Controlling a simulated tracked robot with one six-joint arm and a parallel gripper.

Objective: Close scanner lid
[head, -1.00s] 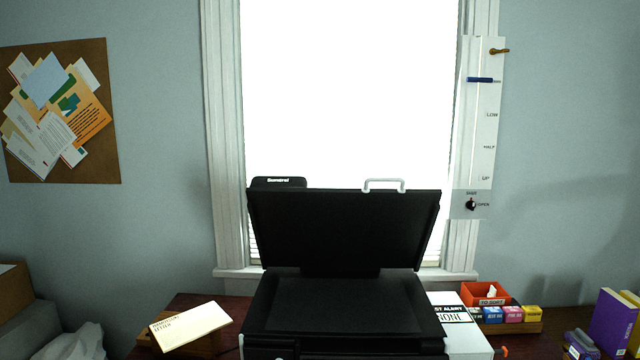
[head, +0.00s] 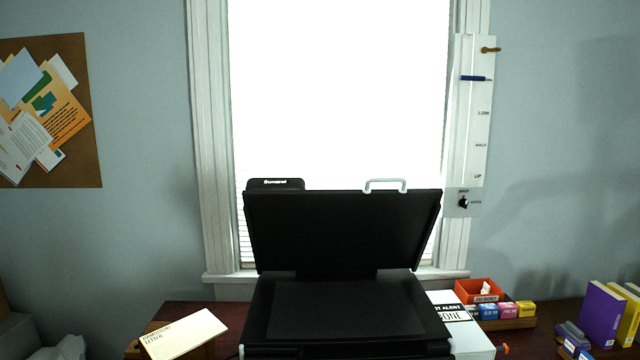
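The black scanner lid (head: 340,230) stands raised and open in the head view, tilted back over the scanner. A light grey handle (head: 385,185) sits on its top edge, right of the middle. The dark scanner bed (head: 345,309) lies flat and bare below the lid, in front of the window. My gripper is not in this view, so its state and its distance from the lid do not show.
A letter on a stand (head: 182,334) is left of the scanner. A white box (head: 450,312), an orange tray (head: 480,289) and small coloured boxes (head: 508,312) are on its right. Upright books (head: 603,318) stand at the far right. A window (head: 340,90) is behind.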

